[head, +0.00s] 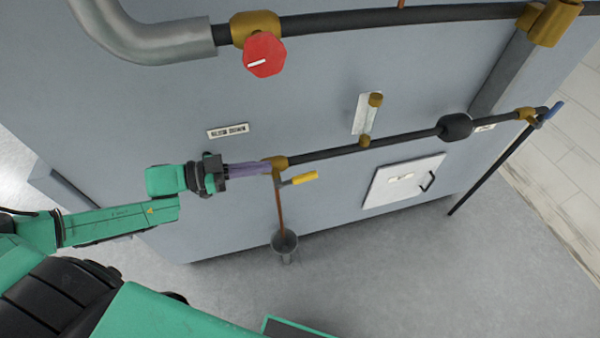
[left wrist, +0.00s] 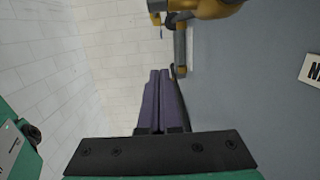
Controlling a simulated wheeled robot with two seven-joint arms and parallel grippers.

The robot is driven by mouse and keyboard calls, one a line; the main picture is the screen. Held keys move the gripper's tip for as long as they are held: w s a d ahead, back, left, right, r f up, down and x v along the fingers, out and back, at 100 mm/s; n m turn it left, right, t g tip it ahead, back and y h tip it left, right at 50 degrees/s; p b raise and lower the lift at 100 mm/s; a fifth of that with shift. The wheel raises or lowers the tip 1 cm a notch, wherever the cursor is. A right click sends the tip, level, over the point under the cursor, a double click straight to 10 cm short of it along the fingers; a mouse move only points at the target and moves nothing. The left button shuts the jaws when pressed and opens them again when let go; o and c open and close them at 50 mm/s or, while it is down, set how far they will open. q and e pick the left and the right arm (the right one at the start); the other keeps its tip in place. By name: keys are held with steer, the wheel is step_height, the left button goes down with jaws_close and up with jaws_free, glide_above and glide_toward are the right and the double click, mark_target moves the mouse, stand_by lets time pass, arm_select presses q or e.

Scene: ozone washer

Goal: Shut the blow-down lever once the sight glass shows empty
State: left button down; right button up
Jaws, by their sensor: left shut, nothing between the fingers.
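The lever with a yellow grip (head: 304,178) points right from a brass valve (head: 277,162) at the left end of the dark lower pipe. I take it as the blow-down lever. The sight glass (head: 367,116) is a pale strip between two brass fittings above that pipe; its level is too small to read. My left gripper (head: 267,166) has its purple fingers shut and empty, with the tips at the valve's left side; contact cannot be told. In the left wrist view the shut fingers (left wrist: 160,76) point toward brass fittings (left wrist: 205,8). My right gripper is not in view.
A copper drain tube (head: 280,210) runs down from the valve to a grey funnel (head: 285,241). A red knob (head: 265,54) sits on the upper pipe. A white hatch (head: 403,182) and a blue handle (head: 553,111) are to the right. The floor in front is clear.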

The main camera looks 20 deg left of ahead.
mark_target(302, 175)
arm_select(q)
steer(key=w+d+f, duration=0.1)
steer(key=d, duration=0.1)
steer(key=w+d+f, duration=0.3)
steer(key=d, duration=0.1)
steer(key=shift+w+d+f, duration=0.15)
steer(key=shift+d, duration=0.15)
steer(key=shift+f, duration=0.3)
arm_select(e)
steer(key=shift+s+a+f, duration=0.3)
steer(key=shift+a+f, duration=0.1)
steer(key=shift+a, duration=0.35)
arm_select(q)
steer(key=shift+d+f+b, duration=0.1)
steer(key=shift+f+b, duration=0.3)
steer(key=shift+f, duration=0.2)
steer(key=shift+w+d+f, duration=0.1)
steer(key=shift+w+f, duration=0.05)
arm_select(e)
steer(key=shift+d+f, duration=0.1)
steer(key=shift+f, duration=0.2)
